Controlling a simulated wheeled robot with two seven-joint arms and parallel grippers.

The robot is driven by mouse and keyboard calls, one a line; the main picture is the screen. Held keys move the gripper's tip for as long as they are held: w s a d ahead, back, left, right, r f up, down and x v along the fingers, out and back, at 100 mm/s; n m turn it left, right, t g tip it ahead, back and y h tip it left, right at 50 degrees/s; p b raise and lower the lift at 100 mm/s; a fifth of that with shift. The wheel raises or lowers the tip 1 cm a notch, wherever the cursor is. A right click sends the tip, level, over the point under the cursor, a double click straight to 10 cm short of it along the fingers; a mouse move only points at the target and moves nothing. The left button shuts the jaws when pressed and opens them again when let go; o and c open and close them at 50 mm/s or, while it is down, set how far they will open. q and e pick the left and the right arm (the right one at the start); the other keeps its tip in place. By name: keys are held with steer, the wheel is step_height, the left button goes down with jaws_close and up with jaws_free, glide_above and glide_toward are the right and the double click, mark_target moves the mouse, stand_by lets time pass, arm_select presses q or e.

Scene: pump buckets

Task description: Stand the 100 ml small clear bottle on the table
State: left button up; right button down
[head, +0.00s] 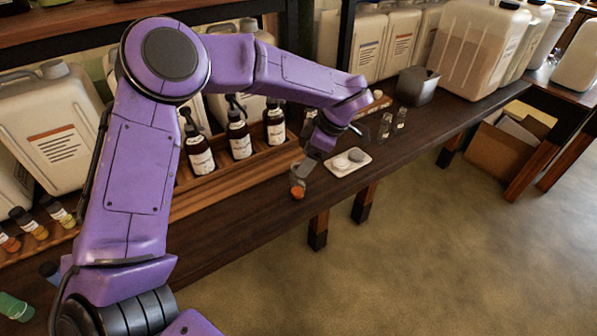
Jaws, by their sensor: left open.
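Two small clear bottles stand upright on the dark wooden table (262,213): one (385,126) and another (401,118) just right of it. I cannot tell which of them is the 100 ml one. A small clear container with orange in it (297,188) is at the table's front edge, below my left gripper. My left gripper (308,164) is open, pointing down left of the white tray. It is small and dark in the picture, so I cannot tell whether it touches the orange container. My right gripper is not in view.
A white tray (338,170) holds round pale discs. Brown pump bottles (239,140) stand in a wooden rack behind. A grey open container (416,87) and large jugs (57,130) line the back. The front table edge is close; floor lies beyond.

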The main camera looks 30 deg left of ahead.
arm_select(q)
steer(key=v, duration=0.4)
